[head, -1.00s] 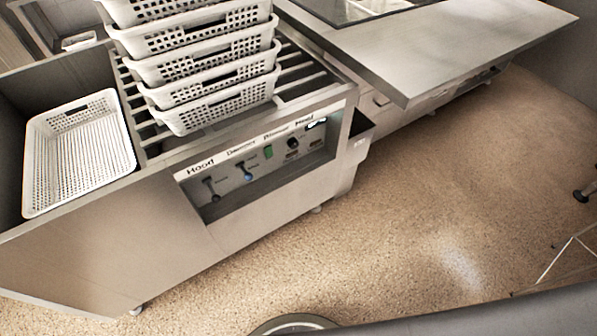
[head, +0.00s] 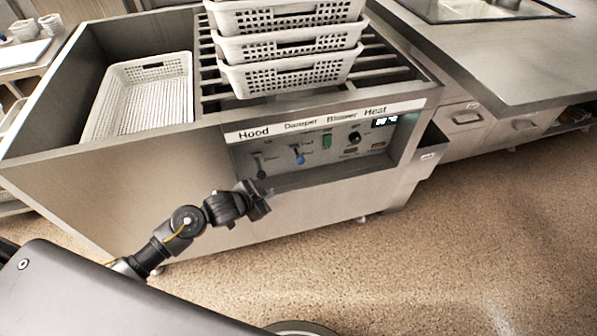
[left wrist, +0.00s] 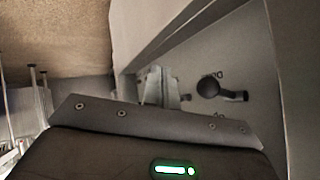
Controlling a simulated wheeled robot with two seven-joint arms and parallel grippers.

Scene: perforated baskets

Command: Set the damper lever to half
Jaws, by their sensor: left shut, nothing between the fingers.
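The control panel (head: 325,150) on the cabinet front has Hood, Damper, Blower and Heat labels. The damper lever (head: 300,158) has a blue knob, below the Damper label. The hood lever (head: 261,173), with a dark knob, is to its left. My left gripper (head: 264,194) is shut and empty, just below the hood lever in the head view, left of and below the damper lever. In the left wrist view, the closed fingers (left wrist: 160,88) are beside a dark ball-knobbed lever (left wrist: 208,89), apparently the hood one. My right gripper is out of view.
The panel sits in a recess with a protruding metal frame. Stacked white baskets (head: 290,75) stand on the rack above, and another basket (head: 140,105) lies in the left well.

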